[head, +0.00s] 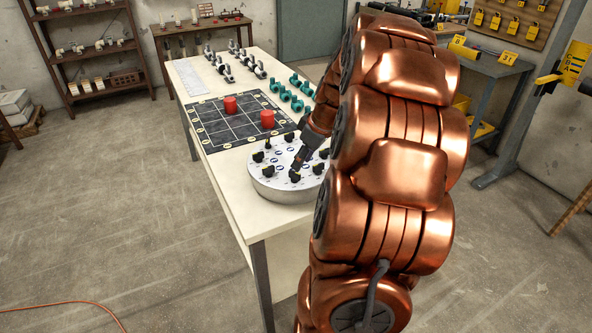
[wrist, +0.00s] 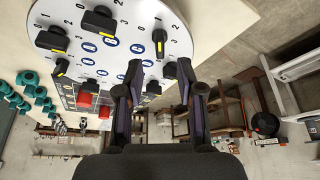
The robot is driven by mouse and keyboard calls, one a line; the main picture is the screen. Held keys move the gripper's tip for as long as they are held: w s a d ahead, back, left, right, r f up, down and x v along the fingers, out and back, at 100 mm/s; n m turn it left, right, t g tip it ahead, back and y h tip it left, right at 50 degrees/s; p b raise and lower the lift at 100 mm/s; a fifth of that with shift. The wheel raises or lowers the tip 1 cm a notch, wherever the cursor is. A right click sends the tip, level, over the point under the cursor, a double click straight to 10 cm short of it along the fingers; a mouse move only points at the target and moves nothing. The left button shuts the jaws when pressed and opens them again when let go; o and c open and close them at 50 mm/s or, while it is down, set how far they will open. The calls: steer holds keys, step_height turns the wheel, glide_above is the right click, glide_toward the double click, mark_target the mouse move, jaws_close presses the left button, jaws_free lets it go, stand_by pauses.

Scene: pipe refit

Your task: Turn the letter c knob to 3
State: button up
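A round white dial panel (head: 262,190) with a metal side stands on the near end of the table, carrying several black knobs. It fills the top of the wrist view (wrist: 125,50), with numbers and blue-ringed letters around the knobs. I cannot make out which knob bears the letter c. A black knob with a yellow mark (wrist: 159,38) stands beyond my fingertips, and another knob (wrist: 170,70) shows between them. My gripper (wrist: 160,68) is open, its two fingers apart, low over the panel. In the head view my gripper (head: 297,165) partly hides the panel.
A dark grid mat (head: 213,137) with two red cylinders (head: 230,104) lies behind the panel. Teal fittings (head: 287,97) and grey fittings (head: 218,68) lie farther back. Shelves (head: 90,50) stand against the wall.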

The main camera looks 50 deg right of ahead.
mark_target(295, 172)
steer(key=shift+p+x, duration=0.4)
steer(key=shift+x, duration=2.35)
jaws_close()
